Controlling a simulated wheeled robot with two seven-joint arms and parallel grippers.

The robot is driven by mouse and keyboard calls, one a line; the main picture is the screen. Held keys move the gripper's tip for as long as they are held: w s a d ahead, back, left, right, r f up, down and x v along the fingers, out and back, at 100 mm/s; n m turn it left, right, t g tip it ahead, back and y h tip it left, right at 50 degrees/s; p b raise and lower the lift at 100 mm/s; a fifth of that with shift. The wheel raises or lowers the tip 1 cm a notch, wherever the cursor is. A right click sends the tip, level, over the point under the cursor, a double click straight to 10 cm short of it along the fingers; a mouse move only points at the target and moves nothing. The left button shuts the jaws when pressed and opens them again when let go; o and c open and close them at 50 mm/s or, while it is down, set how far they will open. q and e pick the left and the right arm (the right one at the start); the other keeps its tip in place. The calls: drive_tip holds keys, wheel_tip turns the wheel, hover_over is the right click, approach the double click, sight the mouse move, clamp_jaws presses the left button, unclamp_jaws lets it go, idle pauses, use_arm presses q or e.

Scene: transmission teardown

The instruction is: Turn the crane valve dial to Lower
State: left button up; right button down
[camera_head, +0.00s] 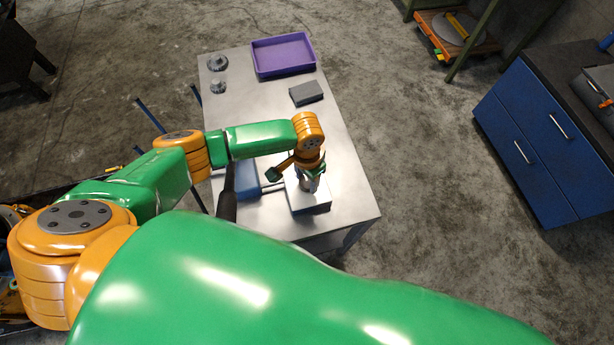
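My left gripper (311,182) points down over a white box-like block (318,207) near the front right of the metal table (352,188). A small grey part shows at the fingertips, on or just above the block. I cannot tell whether the fingers are shut on it. No dial face or Lower marking can be read; the crane valve dial cannot be made out, and the gripper and wrist cover much of this spot. My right gripper is not in view. A large green arm link of mine fills the foreground.
A blue object (247,181) and a dark upright part (227,206) lie left of the block, partly behind my arm. A purple tray (284,55), a grey block (306,93) and round metal parts (217,62) stand farther back. A blue cabinet (541,140) stands right, across open floor.

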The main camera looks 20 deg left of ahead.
use_arm(q)
clamp_jaws()
drive_tip(key=shift+w, duration=0.1)
